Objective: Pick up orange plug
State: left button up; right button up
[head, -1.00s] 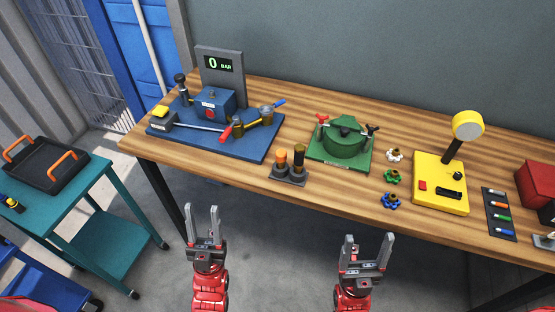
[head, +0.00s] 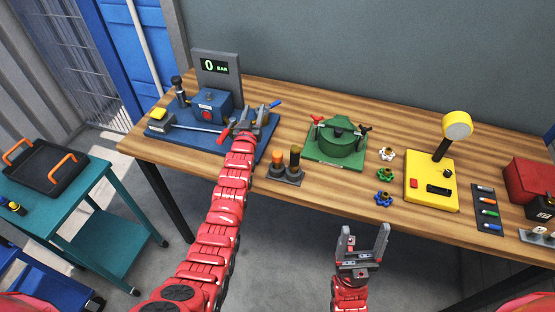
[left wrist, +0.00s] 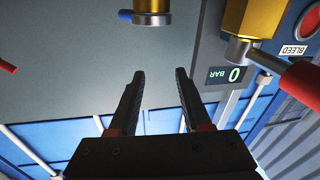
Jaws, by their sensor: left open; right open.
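The orange plug (head: 279,161) stands upright in a small dark holder (head: 286,180) near the table's front edge, beside a darker plug (head: 295,159). My left gripper (head: 256,110) is over the right part of the blue board, left of and behind the orange plug and apart from it. The left wrist view shows its two fingers (left wrist: 160,75) spread with nothing between them. The orange plug is not seen in that view. My right gripper (head: 365,229) is open and empty in front of the table.
The blue board (head: 262,150) carries a pump, brass fittings and a gauge panel (head: 215,68). Brass fittings (left wrist: 245,30) are close by in the left wrist view. A green pot (head: 337,140) stands right of the holder. Bare wood lies around the holder.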

pick_arm(q)
jog(key=w+d+g+p, duration=0.1)
jog(key=w+d+g, duration=0.3)
jog(key=d+g, duration=0.15)
jog(key=s+d+r+g+y+p, duration=0.1)
jog(key=s+r+g+p, duration=0.1)
jog(key=s+r+g, duration=0.6)
jog(key=s+d+r+g+y+p, duration=0.1)
jog(key=s+r+g, duration=0.4)
jog(key=s, duration=0.5)
jog(key=b, duration=0.9)
send_over(278, 153)
jog(key=f, duration=0.9)
jog(key=shift+s+d+f, duration=0.15)
jog(key=shift+s+f, duration=0.05)
jog(key=shift+f, duration=0.25)
jog(key=shift+f+p, duration=0.35)
jog(key=shift+f, duration=0.45)
jog(key=shift+w+f+p, duration=0.1)
jog(key=shift+f+p, duration=0.45)
jog(key=shift+p, duration=0.1)
jog(key=f, duration=0.1)
jog(key=f+p, duration=0.1)
jog(key=f, duration=0.1)
jog(key=shift+a+f+p, duration=0.25)
jog(key=shift+f+p, duration=0.05)
jog(key=shift+f, duration=0.2)
grip_shut()
